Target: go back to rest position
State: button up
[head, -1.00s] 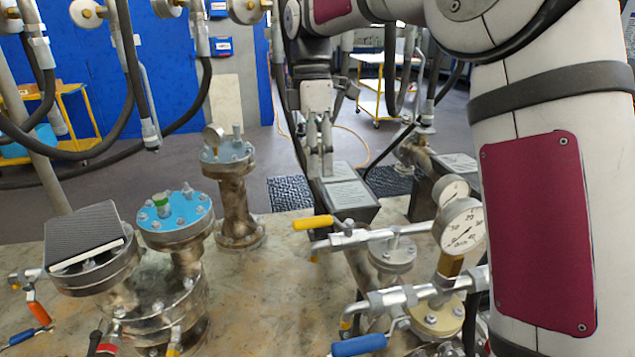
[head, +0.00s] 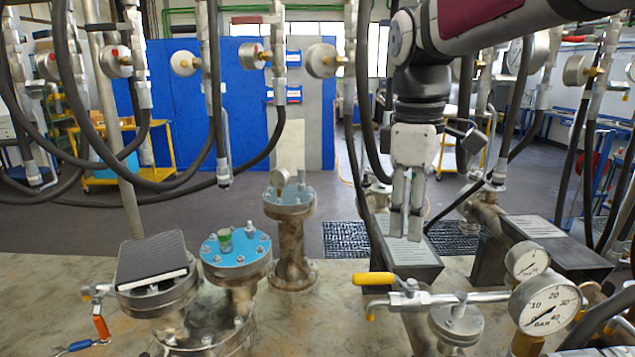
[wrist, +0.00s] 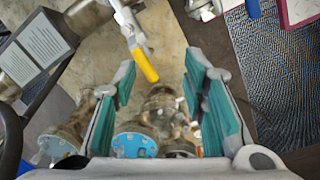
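My gripper (head: 406,205) hangs fingers-down from my arm in the head view, right of centre, in front of a grey block with a label plate. In the wrist view my gripper (wrist: 165,95) shows two teal-padded fingers spread apart with nothing held between them. Below and beyond the fingers lie the vessel with the blue flange (wrist: 134,145) and a yellow valve handle (wrist: 145,65). In the head view the two fingers look close together because I see them nearly from the side.
The blue-topped vessel (head: 236,250), a black pad (head: 150,258) on a flange and a vessel with a small gauge (head: 290,225) stand left. The yellow-handled valve (head: 374,279) and pressure gauges (head: 546,304) stand right. Hoses (head: 62,110) hang across the back.

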jog(key=s+d+f+m+t, duration=0.2)
jog(key=s+f+m, duration=0.1)
jog(key=s+m, duration=0.3)
jog(key=s+d+f+m+t, duration=0.2)
jog(key=s+m, duration=0.4)
jog(key=s, duration=0.5)
jog(key=shift+s+d+f+t+y, duration=0.25)
jog(key=shift+f+t+y, duration=0.05)
jog(key=shift+f+t, duration=0.3)
